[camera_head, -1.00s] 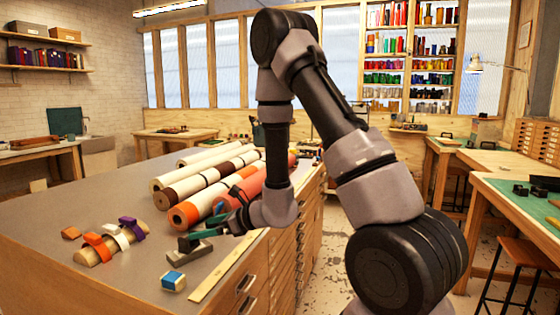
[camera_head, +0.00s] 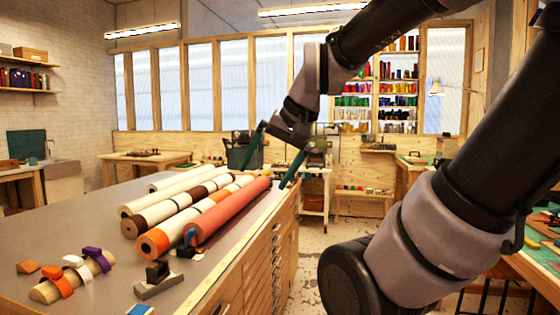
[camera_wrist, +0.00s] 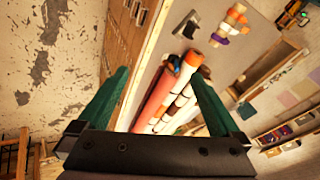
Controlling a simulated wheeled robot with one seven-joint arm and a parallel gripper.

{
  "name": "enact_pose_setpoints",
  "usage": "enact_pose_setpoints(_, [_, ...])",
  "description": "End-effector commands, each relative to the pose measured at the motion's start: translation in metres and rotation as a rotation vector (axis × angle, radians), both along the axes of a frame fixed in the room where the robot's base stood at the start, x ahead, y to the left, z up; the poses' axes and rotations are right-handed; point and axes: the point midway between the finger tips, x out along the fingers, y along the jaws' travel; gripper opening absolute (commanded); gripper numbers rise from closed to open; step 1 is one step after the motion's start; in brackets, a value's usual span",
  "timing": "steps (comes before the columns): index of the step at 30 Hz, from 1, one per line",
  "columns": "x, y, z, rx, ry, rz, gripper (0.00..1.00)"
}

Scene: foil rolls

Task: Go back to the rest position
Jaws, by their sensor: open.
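My gripper (camera_head: 272,158) is raised above the right edge of the grey-topped bench (camera_head: 75,215). Its two green fingers are spread wide with nothing between them. They also show open in the wrist view (camera_wrist: 165,90). Several foil rolls (camera_head: 158,205) lie side by side on the bench, cream, banded brown and orange. A coral-red roll (camera_head: 230,210) lies nearest the bench's right edge, with a blue piece at its near end. The rolls appear between and beyond the fingers in the wrist view, apart from them.
A dark-and-grey tool (camera_head: 158,280) stands in front of the rolls. Drawers (camera_head: 262,250) line the bench's right side. Speckled floor lies to its right.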

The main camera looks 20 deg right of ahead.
Motion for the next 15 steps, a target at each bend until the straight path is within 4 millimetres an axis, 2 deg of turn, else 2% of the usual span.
enact_pose_setpoints(3, [-0.005, -0.020, 0.014, -0.098, -0.086, -0.003, 1.00])
enact_pose_setpoints(6, [-0.007, -0.027, 0.018, -0.134, -0.112, -0.006, 1.00])
enact_pose_setpoints(15, [-0.007, -0.027, 0.018, -0.137, -0.114, -0.005, 1.00])
